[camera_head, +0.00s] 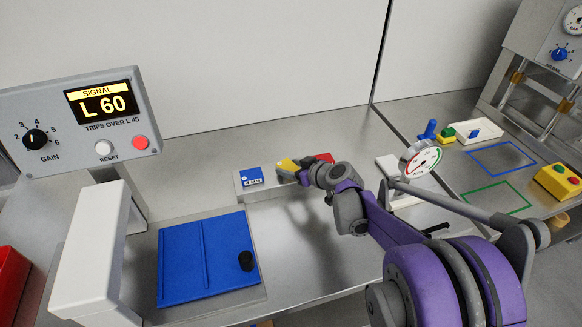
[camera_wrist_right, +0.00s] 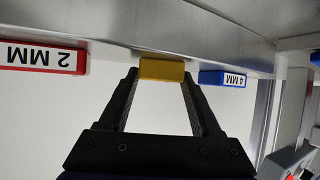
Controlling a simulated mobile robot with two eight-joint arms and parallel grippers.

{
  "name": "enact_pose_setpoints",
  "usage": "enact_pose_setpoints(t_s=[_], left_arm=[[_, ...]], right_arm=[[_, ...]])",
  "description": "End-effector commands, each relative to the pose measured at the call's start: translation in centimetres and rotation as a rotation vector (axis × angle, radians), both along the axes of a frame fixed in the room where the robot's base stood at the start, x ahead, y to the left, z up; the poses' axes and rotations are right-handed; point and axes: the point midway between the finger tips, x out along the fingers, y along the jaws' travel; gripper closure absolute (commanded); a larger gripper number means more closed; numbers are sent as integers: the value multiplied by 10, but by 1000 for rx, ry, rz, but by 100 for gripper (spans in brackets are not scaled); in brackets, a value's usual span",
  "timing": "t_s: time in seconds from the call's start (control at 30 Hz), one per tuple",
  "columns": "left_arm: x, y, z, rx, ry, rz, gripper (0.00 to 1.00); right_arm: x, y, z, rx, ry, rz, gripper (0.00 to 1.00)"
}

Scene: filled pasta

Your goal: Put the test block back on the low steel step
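The yellow test block (camera_head: 287,164) is at the low steel step (camera_head: 268,191), between a blue block (camera_head: 252,177) and a red block (camera_head: 325,158). My right gripper (camera_head: 297,175) reaches it from the right. In the right wrist view the yellow block (camera_wrist_right: 161,69) lies between the fingertips of the right gripper (camera_wrist_right: 161,80), which meet its two sides. It lines up with the blue "4 MM" block (camera_wrist_right: 222,78) and the red "2 MM" block (camera_wrist_right: 45,57). I cannot tell whether its underside touches the step. My left gripper is out of view.
A signal box (camera_head: 85,122) reading L 60 and a white arch (camera_head: 90,250) stand at left. A round dial gauge (camera_head: 421,160) stands right of the gripper, near my arm.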

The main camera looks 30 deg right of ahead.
Motion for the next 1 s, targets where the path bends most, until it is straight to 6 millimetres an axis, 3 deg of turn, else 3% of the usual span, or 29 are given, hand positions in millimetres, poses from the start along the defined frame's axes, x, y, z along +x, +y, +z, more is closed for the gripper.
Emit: enact_pose_setpoints(t_s=[0.03,0.1,0.47,1.0], left_arm=[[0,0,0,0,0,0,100],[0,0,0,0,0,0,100],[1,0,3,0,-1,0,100],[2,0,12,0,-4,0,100]], right_arm=[[0,0,0,0,0,0,24],[0,0,1,0,0,0,13],[-1,0,6,0,0,0,13],[-89,-15,53,-1,0,-3,13]])
